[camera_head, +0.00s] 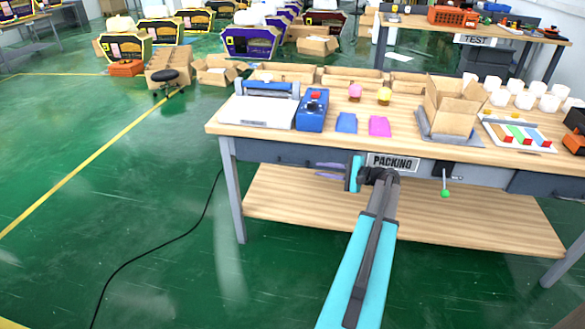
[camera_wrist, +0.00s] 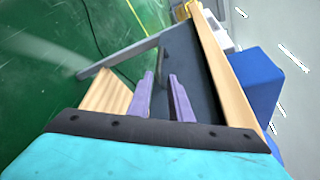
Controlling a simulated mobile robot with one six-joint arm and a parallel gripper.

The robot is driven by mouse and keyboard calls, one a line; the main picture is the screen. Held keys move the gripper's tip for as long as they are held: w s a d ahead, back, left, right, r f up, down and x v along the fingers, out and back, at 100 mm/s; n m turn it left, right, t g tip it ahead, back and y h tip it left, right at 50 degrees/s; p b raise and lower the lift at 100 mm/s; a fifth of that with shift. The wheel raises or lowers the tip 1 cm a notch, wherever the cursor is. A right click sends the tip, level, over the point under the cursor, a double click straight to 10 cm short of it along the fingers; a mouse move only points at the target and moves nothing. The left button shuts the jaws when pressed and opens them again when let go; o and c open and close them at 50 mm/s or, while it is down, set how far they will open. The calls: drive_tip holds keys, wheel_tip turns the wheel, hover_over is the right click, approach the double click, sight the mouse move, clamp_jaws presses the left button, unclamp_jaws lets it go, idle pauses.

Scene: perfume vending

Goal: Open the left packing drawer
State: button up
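The packing table carries a "PACKING" sign (camera_head: 392,163) at its front edge. The left packing drawer's dark grey front (camera_head: 275,152) is under the tabletop, left of the sign, and looks shut. My gripper (camera_head: 317,170) is in front of the drawer's right part, pointing left. In the wrist view my gripper (camera_wrist: 161,79) shows two purple fingers, apart from each other. A thin dark handle (camera_wrist: 162,60) on the dark drawer front (camera_wrist: 195,75) lies in line with the gap between the fingers. I cannot tell whether the fingers touch it.
The wooden tabletop (camera_head: 250,131) holds a blue box (camera_head: 312,112), an open carton (camera_head: 450,108) and white cups. A lower wooden shelf (camera_head: 300,205) is below the drawer. A green-knobbed lever (camera_head: 445,192) hangs right of the sign. The green floor at left is mostly clear.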

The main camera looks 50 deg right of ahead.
sight(298, 166)
drive_tip(key=x, duration=1.3)
drive_tip(key=shift+f, duration=0.15)
clamp_jaws()
